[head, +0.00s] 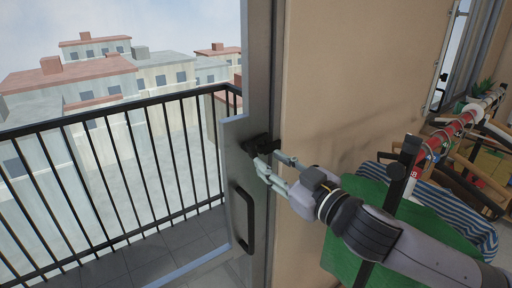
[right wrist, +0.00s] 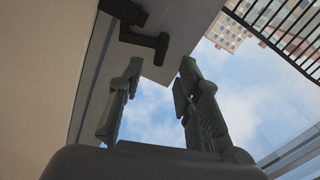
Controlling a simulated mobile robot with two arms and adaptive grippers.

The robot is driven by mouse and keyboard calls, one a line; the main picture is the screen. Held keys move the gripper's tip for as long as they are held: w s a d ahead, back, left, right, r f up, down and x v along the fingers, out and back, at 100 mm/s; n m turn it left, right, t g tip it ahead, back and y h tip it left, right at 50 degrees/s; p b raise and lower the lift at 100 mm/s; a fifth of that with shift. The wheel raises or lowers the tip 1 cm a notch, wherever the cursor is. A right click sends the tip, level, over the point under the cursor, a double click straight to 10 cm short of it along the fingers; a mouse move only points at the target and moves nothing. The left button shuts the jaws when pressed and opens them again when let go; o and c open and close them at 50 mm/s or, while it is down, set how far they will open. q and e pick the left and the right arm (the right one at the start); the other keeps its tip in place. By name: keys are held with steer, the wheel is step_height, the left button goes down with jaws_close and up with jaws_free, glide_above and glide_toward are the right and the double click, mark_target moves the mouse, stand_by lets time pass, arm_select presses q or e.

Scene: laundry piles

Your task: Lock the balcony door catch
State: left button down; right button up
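The black door catch (head: 255,145) is on the grey metal door frame, above the long black door handle (head: 247,218). The catch also shows in the right wrist view as a dark bent lever (right wrist: 150,42) just beyond the fingertips. My right gripper (head: 268,163) comes in from the right, with its fingertips close to the catch. In the right wrist view the gripper's two fingers (right wrist: 160,72) stand apart with nothing between them. Contact with the catch cannot be told. The grey balcony door (head: 234,150) shows at its inner edge. My left gripper is out of view.
A beige wall (head: 340,75) is right of the door. A clothes rack with a red and white rail (head: 452,132), hangers, a green garment (head: 345,245) and a striped cloth (head: 470,233) stands at right, near my right arm. A black balcony railing (head: 110,175) is outside.

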mark_target(255, 152)
steer(key=p+x, duration=0.1)
steer(key=x, duration=0.5)
steer(key=shift+w+a, duration=0.15)
steer(key=shift+a, duration=0.05)
steer(key=shift+c, duration=0.4)
jaws_close()
